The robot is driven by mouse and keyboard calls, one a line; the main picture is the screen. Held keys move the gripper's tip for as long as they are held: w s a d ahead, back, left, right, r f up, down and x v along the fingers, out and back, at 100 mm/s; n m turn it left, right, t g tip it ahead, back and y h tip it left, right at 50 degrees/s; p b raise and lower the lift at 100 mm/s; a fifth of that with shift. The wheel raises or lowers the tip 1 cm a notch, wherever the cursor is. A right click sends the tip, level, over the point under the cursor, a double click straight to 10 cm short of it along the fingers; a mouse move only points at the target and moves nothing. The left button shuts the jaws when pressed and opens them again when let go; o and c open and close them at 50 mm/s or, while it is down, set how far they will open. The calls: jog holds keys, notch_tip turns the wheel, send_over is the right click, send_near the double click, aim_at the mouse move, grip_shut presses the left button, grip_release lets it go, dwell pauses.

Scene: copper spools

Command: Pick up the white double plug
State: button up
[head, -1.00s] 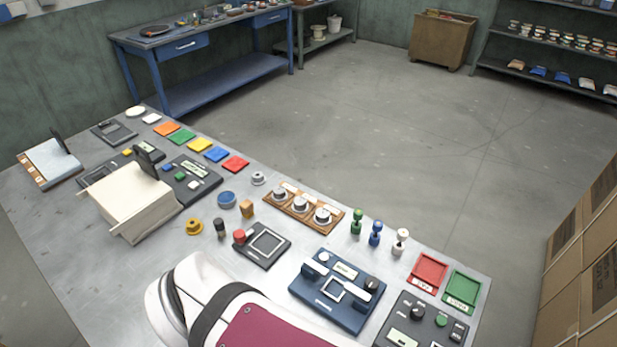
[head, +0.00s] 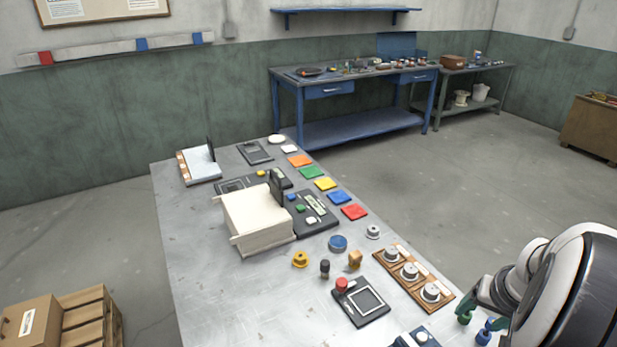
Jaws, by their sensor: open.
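The white double plug is not visible in the current head view; the spot to the right of the blue plug is covered by my arm or cut off by the frame edge. The green double plug (head: 464,318) and the blue double plug (head: 486,333) show partly at the lower right, below my wrist. My gripper (head: 480,297) is a dark shape at the end of the white arm, close to these two plugs in the picture. It is open, and I see nothing held in it. Its fingertips are hard to make out.
A wooden holder (head: 449,304) with several grey spools stands left of the plugs. A black pad with a red button (head: 342,285), a yellow spool (head: 300,259) and a cream box (head: 259,222) stand farther left. The table's near-left metal surface (head: 205,290) is clear.

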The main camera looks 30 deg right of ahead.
jog(key=s+d+f+m+h, duration=0.1)
jog(key=s+d+f, duration=0.1)
jog(key=s+d, duration=0.6)
jog(key=shift+g, duration=0.5)
jog(key=x, duration=1.5)
jog(key=shift+s+f, duration=0.15)
jog(key=shift+f, duration=0.25)
grip_shut()
